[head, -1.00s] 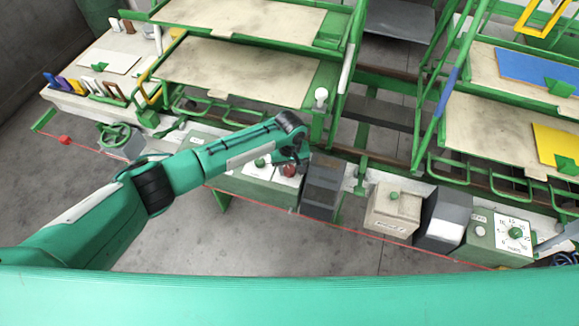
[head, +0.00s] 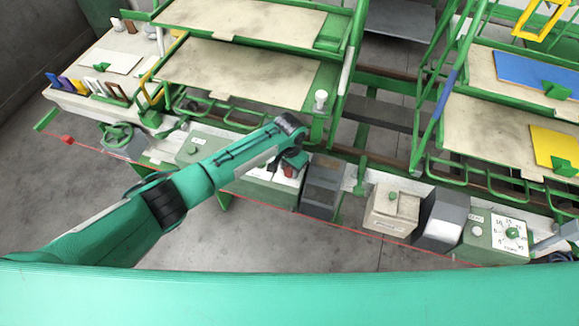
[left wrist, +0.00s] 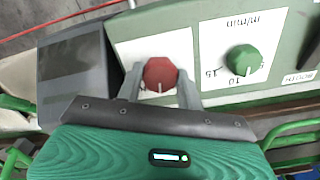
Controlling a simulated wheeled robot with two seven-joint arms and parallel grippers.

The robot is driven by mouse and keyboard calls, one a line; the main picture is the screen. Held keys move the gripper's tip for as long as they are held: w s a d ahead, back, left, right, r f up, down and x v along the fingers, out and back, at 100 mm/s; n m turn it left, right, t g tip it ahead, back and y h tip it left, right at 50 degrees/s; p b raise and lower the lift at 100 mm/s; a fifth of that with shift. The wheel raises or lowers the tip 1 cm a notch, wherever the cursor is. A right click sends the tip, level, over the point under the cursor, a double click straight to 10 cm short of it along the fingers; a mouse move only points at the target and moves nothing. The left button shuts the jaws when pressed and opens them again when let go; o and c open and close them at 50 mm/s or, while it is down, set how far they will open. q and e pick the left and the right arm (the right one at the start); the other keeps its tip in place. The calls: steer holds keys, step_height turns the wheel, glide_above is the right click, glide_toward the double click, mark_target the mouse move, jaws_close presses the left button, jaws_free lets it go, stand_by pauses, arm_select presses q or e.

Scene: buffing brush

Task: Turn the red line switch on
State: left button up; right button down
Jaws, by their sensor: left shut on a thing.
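The red line switch is a faceted red knob (left wrist: 160,74) on a white plate of a green control box. My left gripper (left wrist: 160,88) has one finger on each side of it in the left wrist view and is shut on it. In the head view my left gripper (head: 291,163) comes down over the box from the left, and a bit of the red knob (head: 288,171) shows below it. The knob's pointer marking is too small to read. My right gripper is not in view.
A green dial knob (left wrist: 243,59) with a m/min scale sits beside the switch. A dark grey sloped box (head: 322,184) adjoins the control box. A red cord (head: 370,234) runs along the front of the machine. Green racks with boards (head: 235,75) rise behind.

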mark_target(289, 169)
arm_select(q)
steer(key=m, duration=0.3)
steer(key=shift+m, duration=2.1)
steer(key=o, duration=1)
steer(key=shift+r, duration=0.1)
step_height(289, 169, up, 14)
steer(key=b, duration=0.2)
steer(key=shift+f+b, duration=0.2)
steer(key=shift+b, duration=0.2)
